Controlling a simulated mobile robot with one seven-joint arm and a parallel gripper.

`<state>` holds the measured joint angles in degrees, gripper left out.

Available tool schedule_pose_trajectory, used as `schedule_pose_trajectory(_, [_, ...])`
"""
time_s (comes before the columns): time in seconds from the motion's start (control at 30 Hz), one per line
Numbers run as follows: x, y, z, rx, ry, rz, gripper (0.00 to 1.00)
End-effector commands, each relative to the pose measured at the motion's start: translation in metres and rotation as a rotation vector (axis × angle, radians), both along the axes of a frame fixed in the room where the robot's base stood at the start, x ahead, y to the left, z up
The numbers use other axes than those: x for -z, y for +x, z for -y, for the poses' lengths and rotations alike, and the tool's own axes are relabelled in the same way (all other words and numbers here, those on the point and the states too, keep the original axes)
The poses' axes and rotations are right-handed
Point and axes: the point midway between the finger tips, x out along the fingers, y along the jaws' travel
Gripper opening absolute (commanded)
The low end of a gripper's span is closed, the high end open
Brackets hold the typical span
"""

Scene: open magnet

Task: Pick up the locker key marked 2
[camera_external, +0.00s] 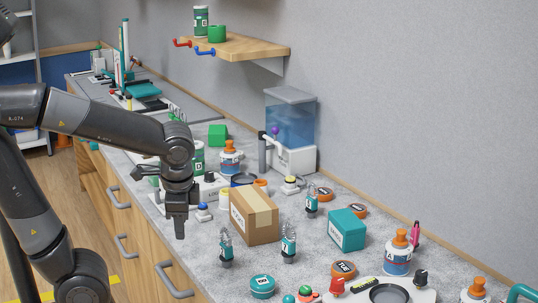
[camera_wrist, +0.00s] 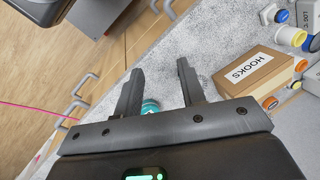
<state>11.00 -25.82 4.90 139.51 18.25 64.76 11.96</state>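My gripper (camera_external: 180,230) hangs pointing down at the counter's front edge, left of a cardboard box. In the wrist view its two fingers (camera_wrist: 160,80) are spread apart with nothing held. Three upright teal-and-grey pieces with dark bases stand on the counter: one in front of the box (camera_external: 226,248), one marked 7 (camera_external: 288,243), and one behind (camera_external: 312,200). I cannot tell whether any is the locker key; no mark 2 is legible. A teal rounded thing (camera_wrist: 150,105) shows partly hidden low between the fingers.
The cardboard box (camera_external: 254,214), labelled HOOKS in the wrist view (camera_wrist: 255,72), stands right of my gripper. A teal tin marked 8 (camera_external: 262,285), a teal box (camera_external: 347,229) and several bottles crowd the counter. A wooden shelf (camera_external: 240,47) overhangs the back. Drawer handles (camera_external: 172,280) stick out in front.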

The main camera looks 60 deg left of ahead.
Motion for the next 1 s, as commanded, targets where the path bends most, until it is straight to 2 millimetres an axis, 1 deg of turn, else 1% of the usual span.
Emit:
schedule_pose_trajectory(0.03, [0.007, 0.004, -0.004, 0.063, 0.058, -0.078, 0.37])
schedule_pose_trajectory(0.2, [0.018, 0.017, -0.021, 0.265, 0.267, -0.326, 0.37])
schedule_pose_trajectory(0.33, [0.02, 0.031, -0.031, 0.409, 0.434, -0.515, 0.37])
schedule_pose_trajectory(0.47, [0.018, 0.051, -0.035, 0.541, 0.61, -0.703, 0.37])
schedule_pose_trajectory(0.6, [0.013, 0.077, -0.032, 0.661, 0.809, -0.898, 0.37])
schedule_pose_trajectory(0.7, [0.008, 0.094, -0.024, 0.721, 0.938, -1.015, 0.37])
schedule_pose_trajectory(0.8, [0.005, 0.108, -0.015, 0.758, 1.039, -1.102, 0.37])
schedule_pose_trajectory(0.9, [0.002, 0.116, -0.009, 0.778, 1.103, -1.154, 0.37])
schedule_pose_trajectory(1.0, [0.002, 0.12, -0.006, 0.785, 1.133, -1.177, 0.37])
